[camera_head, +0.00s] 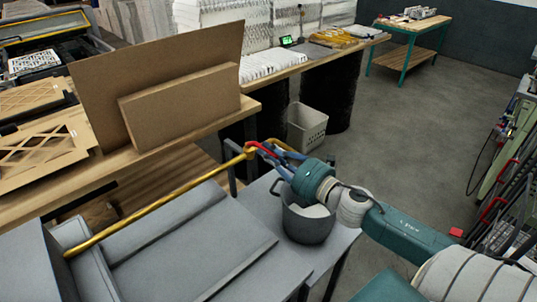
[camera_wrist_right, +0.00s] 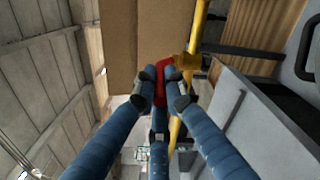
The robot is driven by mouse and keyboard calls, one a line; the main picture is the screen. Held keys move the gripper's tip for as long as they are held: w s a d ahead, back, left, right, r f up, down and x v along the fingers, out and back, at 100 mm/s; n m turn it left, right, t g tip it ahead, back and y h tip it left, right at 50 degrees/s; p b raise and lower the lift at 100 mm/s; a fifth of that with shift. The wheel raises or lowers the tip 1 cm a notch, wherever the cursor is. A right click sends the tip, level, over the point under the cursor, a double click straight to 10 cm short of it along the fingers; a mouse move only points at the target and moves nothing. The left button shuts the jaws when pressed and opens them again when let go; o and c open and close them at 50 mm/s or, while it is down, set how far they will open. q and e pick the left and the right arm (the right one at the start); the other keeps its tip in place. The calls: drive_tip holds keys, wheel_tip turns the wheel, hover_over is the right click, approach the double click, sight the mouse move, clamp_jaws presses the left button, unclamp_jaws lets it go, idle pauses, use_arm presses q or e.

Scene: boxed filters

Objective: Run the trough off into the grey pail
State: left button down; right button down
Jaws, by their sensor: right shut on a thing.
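The grey trough (camera_head: 190,235) fills the lower left of the head view, with a yellow pipe (camera_head: 160,200) running above it. At the pipe's far end sits a yellow valve with a red handle (camera_head: 253,146). My right gripper (camera_head: 268,152) is shut on the red handle; in the right wrist view its blue fingers close around the handle (camera_wrist_right: 163,68) beside the yellow pipe (camera_wrist_right: 192,50). The grey pail (camera_head: 308,228) stands upright below my right wrist. Its inside looks pale; I cannot tell whether it holds liquid. The spout's outlet is mostly hidden. My left gripper is not in view.
A wooden bench (camera_head: 140,165) with brown boards (camera_head: 180,105) stands behind the trough. A pale basket (camera_head: 306,128) is on the floor beyond the pail. Racks and tools (camera_head: 505,150) line the right side. The floor (camera_head: 415,110) between is clear.

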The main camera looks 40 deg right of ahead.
drive_tip(key=shift+d+r, duration=0.1)
drive_tip(key=shift+r, duration=0.05)
drive_tip(key=c, duration=2.1)
unclamp_jaws()
drive_tip(key=shift+o, duration=1.4)
drive_tip(key=shift+w, duration=0.1)
drive_tip(key=shift+s+f, duration=0.2)
drive_tip(key=shift+s, duration=0.3)
drive_tip(key=s+d, duration=0.1)
drive_tip(key=s, duration=0.9)
drive_tip(key=shift+s+d, duration=0.4)
